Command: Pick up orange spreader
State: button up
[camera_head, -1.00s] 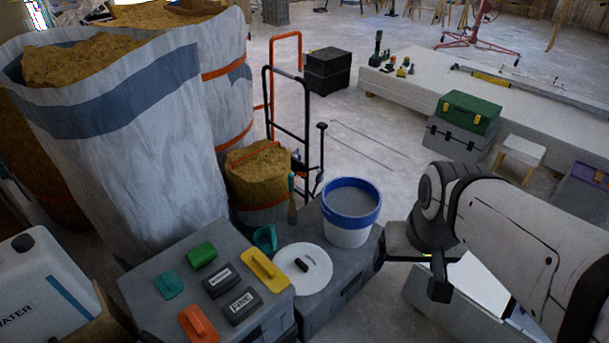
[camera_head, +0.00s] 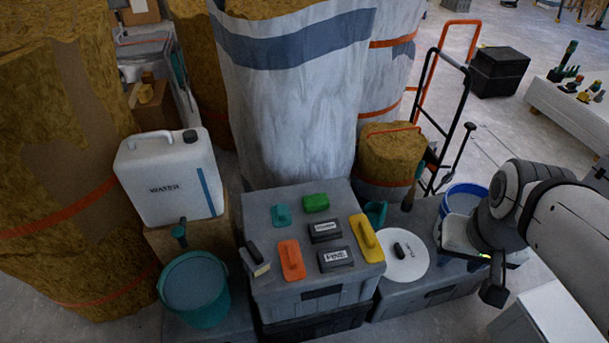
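The orange spreader (camera_head: 291,260) lies flat on the lid of a grey storage box (camera_head: 258,205), near its front left part. It has a raised orange handle along its middle. My gripper (camera_head: 494,282) is at the right, well away from the spreader and lower right of the blue-rimmed bucket. Its fingers are small and dark here, and I cannot tell whether they are open or shut. I see nothing clearly held in it.
Beside the spreader lie a teal tool (camera_head: 282,215), a green block (camera_head: 315,203), two dark labelled blocks (camera_head: 335,259), a yellow float (camera_head: 366,238) and a dark-handled scraper (camera_head: 257,262). A white disc (camera_head: 403,259), teal bucket (camera_head: 196,289) and water canister (camera_head: 168,180) stand around.

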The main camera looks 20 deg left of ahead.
aim_at(291, 254)
jog(key=u, duration=2.75)
jog(key=k, duration=1.2)
jog(key=z, duration=0.55)
jog(key=i, duration=1)
jog(key=z, duration=0.05)
